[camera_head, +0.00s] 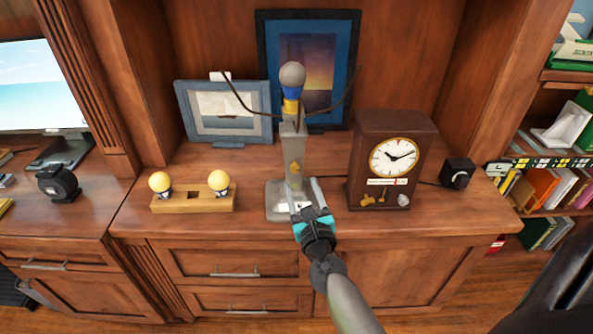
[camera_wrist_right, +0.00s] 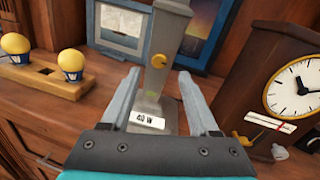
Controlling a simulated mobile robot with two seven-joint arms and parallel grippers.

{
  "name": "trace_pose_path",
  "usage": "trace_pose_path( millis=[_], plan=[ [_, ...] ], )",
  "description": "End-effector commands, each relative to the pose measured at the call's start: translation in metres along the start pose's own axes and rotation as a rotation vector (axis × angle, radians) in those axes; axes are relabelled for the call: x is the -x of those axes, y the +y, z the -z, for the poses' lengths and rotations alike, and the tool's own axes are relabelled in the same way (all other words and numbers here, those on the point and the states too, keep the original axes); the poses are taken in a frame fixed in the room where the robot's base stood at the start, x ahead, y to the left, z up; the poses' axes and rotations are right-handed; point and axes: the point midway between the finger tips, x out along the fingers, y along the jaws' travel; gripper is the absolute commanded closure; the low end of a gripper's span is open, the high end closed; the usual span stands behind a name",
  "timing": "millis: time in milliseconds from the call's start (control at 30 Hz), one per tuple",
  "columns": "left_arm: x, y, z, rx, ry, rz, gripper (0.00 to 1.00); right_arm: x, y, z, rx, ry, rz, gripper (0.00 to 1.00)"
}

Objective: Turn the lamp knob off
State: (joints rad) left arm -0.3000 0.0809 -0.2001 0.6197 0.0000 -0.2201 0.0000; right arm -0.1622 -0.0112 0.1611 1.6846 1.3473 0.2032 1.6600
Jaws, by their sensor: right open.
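The lamp (camera_head: 292,148) stands upright on the desk, with a grey post, a square base and a grey bulb (camera_head: 292,75) in a blue and yellow socket at the top. A small yellow knob (camera_head: 295,167) is on the front of its post; it also shows in the right wrist view (camera_wrist_right: 158,61). A "40 W" label (camera_wrist_right: 147,121) is on the base. My right gripper (camera_head: 305,192) is open and empty in front of the lamp. In the right wrist view its fingers (camera_wrist_right: 159,78) point at the post, one on each side, below the knob. My left gripper is not in view.
A wooden clock (camera_head: 372,143) stands close right of the lamp. A black box with a dial (camera_head: 458,173) is farther right, with a cable behind the clock. A wooden holder (camera_head: 195,207) with two yellow bulbs is left. Framed pictures (camera_head: 226,113) stand behind.

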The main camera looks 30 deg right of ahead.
Motion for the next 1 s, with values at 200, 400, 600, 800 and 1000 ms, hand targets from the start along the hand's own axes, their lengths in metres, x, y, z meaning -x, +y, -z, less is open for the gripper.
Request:
trace_pose_path(
  millis=[200, 400, 600, 800, 1000],
  plan=[
    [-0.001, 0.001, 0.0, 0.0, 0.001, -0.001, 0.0, -0.036, 0.0, 0.0, 0.0, -0.002, 0.0, 0.39],
    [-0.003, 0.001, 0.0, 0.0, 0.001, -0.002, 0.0, -0.057, 0.0, 0.001, 0.0, 0.0, -0.001, 0.39],
    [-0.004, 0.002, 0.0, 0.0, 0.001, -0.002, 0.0, -0.066, 0.0, 0.0, 0.0, 0.0, -0.001, 0.39],
    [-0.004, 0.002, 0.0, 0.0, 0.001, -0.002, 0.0, -0.066, 0.0, 0.0, 0.0, 0.001, -0.001, 0.39],
    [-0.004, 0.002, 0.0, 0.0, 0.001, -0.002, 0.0, -0.066, 0.0, 0.0, 0.001, 0.0, -0.001, 0.54]
  ],
)
